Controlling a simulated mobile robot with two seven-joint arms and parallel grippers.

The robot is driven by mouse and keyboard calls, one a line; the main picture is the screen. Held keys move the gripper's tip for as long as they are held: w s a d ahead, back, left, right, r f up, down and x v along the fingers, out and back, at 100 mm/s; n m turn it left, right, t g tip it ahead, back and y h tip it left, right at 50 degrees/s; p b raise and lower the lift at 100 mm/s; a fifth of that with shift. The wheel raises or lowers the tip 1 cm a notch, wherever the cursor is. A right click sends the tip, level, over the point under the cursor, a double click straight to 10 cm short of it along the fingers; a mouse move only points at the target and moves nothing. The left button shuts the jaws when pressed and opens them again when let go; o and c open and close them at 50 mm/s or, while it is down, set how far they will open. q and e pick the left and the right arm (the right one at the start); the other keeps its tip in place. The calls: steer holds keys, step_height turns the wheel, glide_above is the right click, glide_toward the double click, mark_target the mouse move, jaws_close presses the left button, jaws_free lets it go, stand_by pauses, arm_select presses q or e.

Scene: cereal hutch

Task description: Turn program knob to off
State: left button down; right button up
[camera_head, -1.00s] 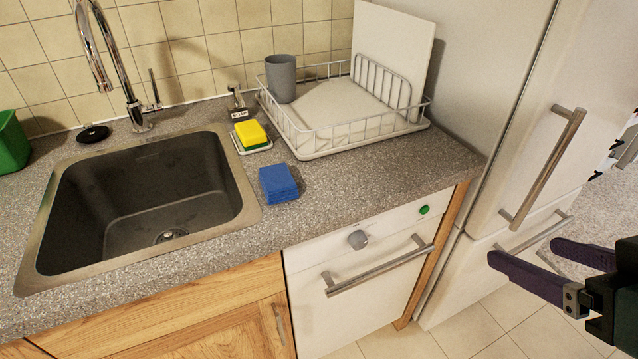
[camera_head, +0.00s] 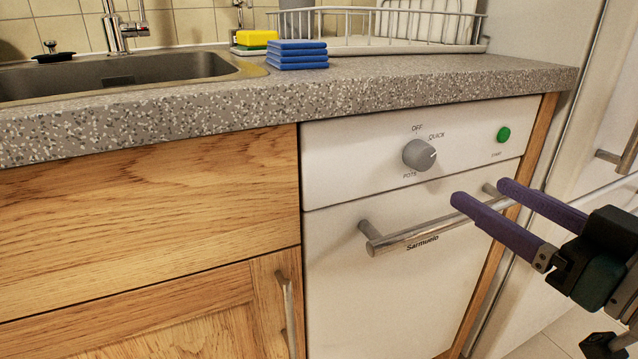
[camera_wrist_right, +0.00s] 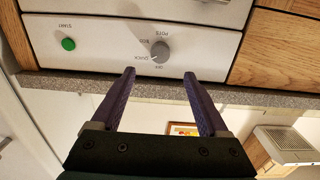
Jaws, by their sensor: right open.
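The round grey program knob (camera_head: 419,154) sits on the white dishwasher's control panel (camera_head: 345,160). OFF is printed above it, QUICK at upper right and POTS below. Its white mark points to the right and slightly up, not at OFF. The knob also shows upside down in the right wrist view (camera_wrist_right: 160,50), above and between the fingertips. My right gripper (camera_head: 480,191) is open and empty, its purple fingers in front of the dishwasher, right of and below the knob in the head view. It appears apart from the knob. My left gripper is out of view.
A bar handle (camera_head: 410,236) projects from the dishwasher door below the panel, near my right fingers. A green start button (camera_head: 503,134) is right of the knob. The countertop edge (camera_head: 200,125) overhangs above. Wooden cabinets (camera_head: 150,220) stand left, the fridge (camera_head: 590,130) right.

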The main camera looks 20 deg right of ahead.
mark_target(426, 161)
steer(key=w+b, duration=0.1)
steer(key=w, duration=0.5)
steer(key=w+b, duration=0.1)
steer(key=w, duration=0.3)
steer(key=shift+a+f+b, duration=0.1)
steer(key=shift+a+b, duration=0.25)
steer(key=shift+a, duration=0.05)
jaws_close()
